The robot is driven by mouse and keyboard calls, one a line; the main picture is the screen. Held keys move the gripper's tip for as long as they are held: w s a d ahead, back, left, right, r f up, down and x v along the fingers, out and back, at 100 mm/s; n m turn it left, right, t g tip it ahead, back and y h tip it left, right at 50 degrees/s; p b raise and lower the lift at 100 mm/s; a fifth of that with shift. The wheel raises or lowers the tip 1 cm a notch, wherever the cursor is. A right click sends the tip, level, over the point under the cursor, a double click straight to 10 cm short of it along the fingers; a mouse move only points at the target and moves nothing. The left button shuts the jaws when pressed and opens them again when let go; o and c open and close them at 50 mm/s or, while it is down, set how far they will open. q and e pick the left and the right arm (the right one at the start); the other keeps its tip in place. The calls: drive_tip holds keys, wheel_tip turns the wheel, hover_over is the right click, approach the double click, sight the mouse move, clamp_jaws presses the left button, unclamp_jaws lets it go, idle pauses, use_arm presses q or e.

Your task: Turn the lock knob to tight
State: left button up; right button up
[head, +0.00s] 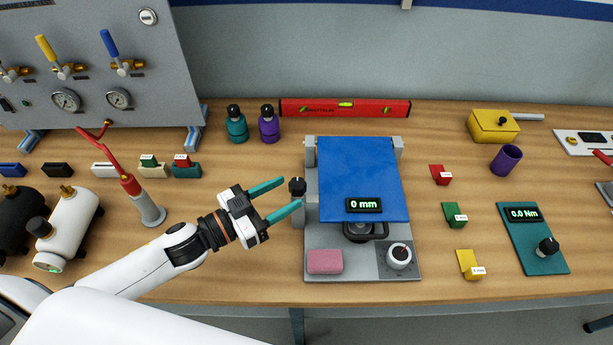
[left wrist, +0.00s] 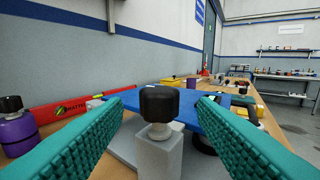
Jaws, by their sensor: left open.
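The lock knob (head: 298,186) is a black knob on a grey post at the left side of the grey fixture (head: 340,267). My left gripper (head: 283,198) is open, its teal fingers pointing right toward the knob. In the left wrist view the black knob (left wrist: 160,103) stands upright on its post, ahead of and between the two open fingers (left wrist: 165,130). Whether the fingers overlap the knob in depth is hard to tell; no contact shows. A blue plate (head: 362,175) with a "0 mm" display lies on the fixture. No tight marking is legible. My right gripper is not in view.
A red-handled grey device (head: 147,205) stands left of my gripper. Purple (head: 269,124) and teal (head: 236,125) bottles stand behind. Coloured blocks lie right of the fixture.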

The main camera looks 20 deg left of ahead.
sight(290, 190)
use_arm(q)
drive_tip(key=p+x, duration=0.1)
drive_tip(key=x, duration=0.4)
drive_tip(key=shift+w+d+r, duration=0.1)
drive_tip(key=shift+w, duration=0.05)
drive_tip(key=shift+w+d, duration=0.35)
drive_tip(key=shift+w, duration=0.1)
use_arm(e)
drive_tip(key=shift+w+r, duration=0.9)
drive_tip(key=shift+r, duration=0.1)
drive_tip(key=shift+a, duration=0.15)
use_arm(q)
drive_tip(key=shift+c, duration=0.8)
drive_tip(key=c, duration=0.8)
drive_tip(key=shift+p, duration=0.3)
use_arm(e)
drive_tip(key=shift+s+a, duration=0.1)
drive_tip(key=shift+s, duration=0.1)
